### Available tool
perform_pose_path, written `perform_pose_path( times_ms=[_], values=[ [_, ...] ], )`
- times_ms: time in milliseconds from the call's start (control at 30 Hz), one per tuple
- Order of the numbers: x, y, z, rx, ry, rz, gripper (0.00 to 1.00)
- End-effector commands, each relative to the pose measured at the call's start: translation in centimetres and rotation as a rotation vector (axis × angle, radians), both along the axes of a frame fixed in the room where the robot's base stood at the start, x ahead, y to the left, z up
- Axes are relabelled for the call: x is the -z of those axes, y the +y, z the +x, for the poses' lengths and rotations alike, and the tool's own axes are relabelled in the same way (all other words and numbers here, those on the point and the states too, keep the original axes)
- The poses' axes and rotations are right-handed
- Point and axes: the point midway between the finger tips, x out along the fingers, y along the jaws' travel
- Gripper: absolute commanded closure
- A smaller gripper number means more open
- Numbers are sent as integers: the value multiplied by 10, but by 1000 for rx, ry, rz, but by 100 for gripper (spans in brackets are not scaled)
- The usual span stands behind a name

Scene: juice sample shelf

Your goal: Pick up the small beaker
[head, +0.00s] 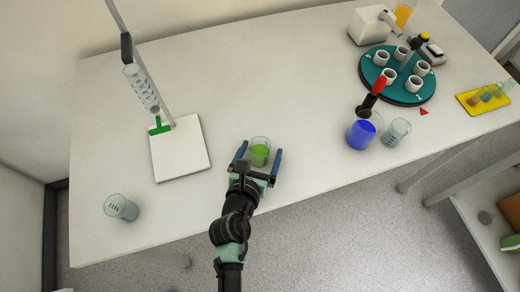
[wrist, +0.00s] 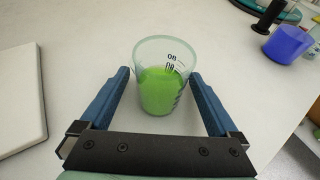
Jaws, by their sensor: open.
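A small clear beaker with green liquid (head: 260,152) stands upright on the white table near its front edge. In the wrist view the beaker (wrist: 165,88) shows dark graduation marks and stands between the fingers' front parts, with a gap on each side. My gripper (head: 261,158) is open around the beaker, one blue finger on each side. In the wrist view my gripper (wrist: 158,80) shows both blue fingers spread and nothing held. The beaker's base is visible on the table.
A white stand base (head: 180,150) is left of my gripper, an empty beaker (head: 121,207) at the front left. The table behind the green beaker is clear.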

Motion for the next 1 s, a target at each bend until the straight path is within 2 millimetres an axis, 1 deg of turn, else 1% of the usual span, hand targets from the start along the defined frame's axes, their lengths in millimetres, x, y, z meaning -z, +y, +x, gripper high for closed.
perform_pose_path(
  times_ms=[200, 233, 367, 400, 467, 500, 567, 600, 667, 700, 733, 767, 933, 1000],
  values=[
    [0, 0, 1, 0, -1, 0, 4],
    [0, 0, 1, 0, 0, 0, 6],
    [0, 0, 1, 0, 0, 0, 29],
    [0, 0, 1, 0, 0, 0, 36],
    [0, 0, 1, 0, 0, 0, 47],
    [0, 0, 1, 0, 0, 0, 54],
    [0, 0, 1, 0, 0, 0, 65],
    [0, 0, 1, 0, 0, 0, 72],
    [0, 0, 1, 0, 0, 0, 83],
    [0, 0, 1, 0, 0, 0, 90],
    [0, 0, 1, 0, 0, 0, 96],
    [0, 0, 1, 0, -1, 0, 99],
    [-1, 0, 1, 0, -2, -1, 99],
    [-4, 0, 1, -1, -2, 0, 99]
  ],
)
